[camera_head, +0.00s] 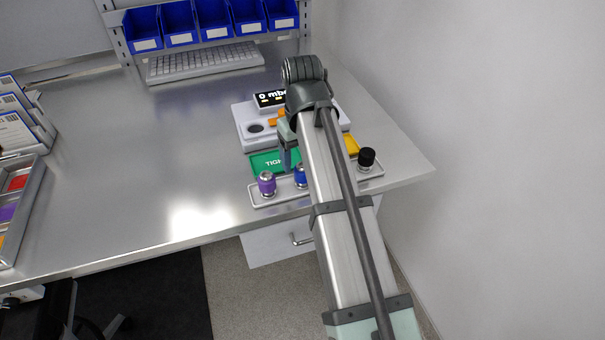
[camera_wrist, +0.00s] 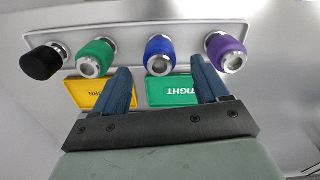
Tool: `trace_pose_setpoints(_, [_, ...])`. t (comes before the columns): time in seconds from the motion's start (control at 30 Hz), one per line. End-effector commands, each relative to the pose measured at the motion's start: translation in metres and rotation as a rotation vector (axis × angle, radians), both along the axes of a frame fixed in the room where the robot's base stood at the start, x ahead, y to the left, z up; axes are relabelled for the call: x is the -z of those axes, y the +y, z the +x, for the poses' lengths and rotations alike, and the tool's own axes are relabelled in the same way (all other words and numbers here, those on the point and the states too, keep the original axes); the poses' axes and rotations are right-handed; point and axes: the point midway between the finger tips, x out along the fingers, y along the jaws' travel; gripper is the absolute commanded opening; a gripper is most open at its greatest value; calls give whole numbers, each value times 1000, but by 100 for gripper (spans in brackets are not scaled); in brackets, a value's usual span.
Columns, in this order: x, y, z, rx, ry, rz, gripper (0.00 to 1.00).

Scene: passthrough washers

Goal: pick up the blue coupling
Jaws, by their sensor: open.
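The blue coupling (camera_wrist: 160,53) stands in a light grey tray, in a row between a green coupling (camera_wrist: 96,56) and a purple coupling (camera_wrist: 226,50) in the wrist view. It has a blue sleeve and a silver metal end. In the head view the blue coupling (camera_head: 300,176) is partly hidden behind my arm. My gripper (camera_wrist: 162,78) is open and empty in the wrist view. Its two dark blue fingers are spread, with the blue coupling showing beyond and between their tips. The fingers do not appear to touch it.
The tray (camera_head: 285,197) sits at the table's front edge and also holds a black-topped coupling (camera_head: 367,157). A green "TIGHT" plate (camera_wrist: 171,91) and a yellow plate (camera_wrist: 88,94) lie beside it. A white device (camera_head: 247,126) stands behind. The table's middle is clear; a wall is at right.

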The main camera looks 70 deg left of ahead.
Motion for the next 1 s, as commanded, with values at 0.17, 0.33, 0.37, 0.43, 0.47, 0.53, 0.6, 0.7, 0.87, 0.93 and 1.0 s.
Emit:
trace_pose_setpoints(0.17, [22,-1,0,0,0,-1,74])
trace_pose_setpoints(0.33, [43,-1,0,0,0,-1,74])
trace_pose_setpoints(0.37, [45,-1,0,0,0,-1,74])
trace_pose_setpoints(0.43, [48,-1,0,0,0,0,74])
trace_pose_setpoints(0.47, [48,0,0,0,0,0,74])
trace_pose_setpoints(0.53, [48,0,0,0,0,0,74])
trace_pose_setpoints(0.6, [48,0,0,0,0,0,74])
trace_pose_setpoints(0.7, [48,0,0,0,0,0,68])
trace_pose_setpoints(0.87, [48,0,0,0,0,0,53])
trace_pose_setpoints(0.93, [48,0,0,0,0,0,46])
trace_pose_setpoints(1.0, [48,0,0,0,0,0,40])
